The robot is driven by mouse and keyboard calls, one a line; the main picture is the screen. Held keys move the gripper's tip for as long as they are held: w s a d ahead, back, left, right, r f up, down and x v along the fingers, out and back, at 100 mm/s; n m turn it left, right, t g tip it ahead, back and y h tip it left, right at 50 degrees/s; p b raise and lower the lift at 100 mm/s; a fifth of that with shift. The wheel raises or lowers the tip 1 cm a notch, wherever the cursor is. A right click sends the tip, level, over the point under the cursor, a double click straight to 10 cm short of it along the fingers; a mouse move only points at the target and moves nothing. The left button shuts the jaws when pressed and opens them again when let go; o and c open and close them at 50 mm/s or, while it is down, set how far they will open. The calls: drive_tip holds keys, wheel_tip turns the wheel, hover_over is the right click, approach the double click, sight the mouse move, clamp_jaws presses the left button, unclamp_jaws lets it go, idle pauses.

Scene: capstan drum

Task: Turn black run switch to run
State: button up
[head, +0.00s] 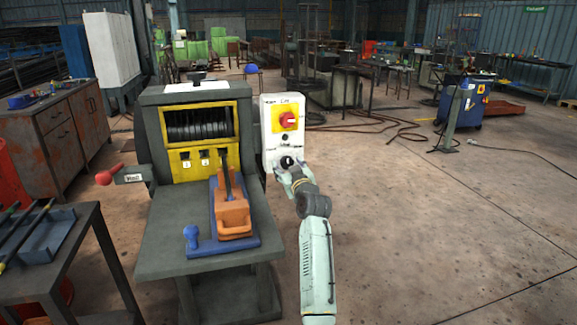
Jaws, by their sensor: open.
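The black run switch (286,161) is a small dark knob low on a pale control box (270,133) at the right side of the capstan machine. My gripper (284,169) is at the switch, just below and in front of it, with the arm reaching up from the lower right. The gripper is open, and its fingers partly cover the area around the knob. I cannot tell whether the fingers touch the knob or which way it points. A red rotary switch (288,120) on a yellow plate sits higher on the same box.
The capstan machine (165,225) has a yellow-framed drum window (198,127), an orange block (233,216) on a blue base and a red-handled lever (107,177) at left. A dark table (75,262) stands at the left. The floor at right is open, with hoses farther back.

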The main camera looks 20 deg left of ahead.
drive_tip(key=c, duration=1.1)
drive_tip(key=shift+c, duration=0.2)
drive_tip(key=m, duration=0.4)
drive_tip(key=shift+a+m, duration=0.15)
drive_tip(key=shift+m, duration=0.15)
drive_tip(key=m+p, duration=0.1)
drive_tip(key=m, duration=0.4)
drive_tip(key=shift+s, duration=0.1)
drive_tip(key=shift+m, duration=0.3)
drive_tip(key=o, duration=1.1)
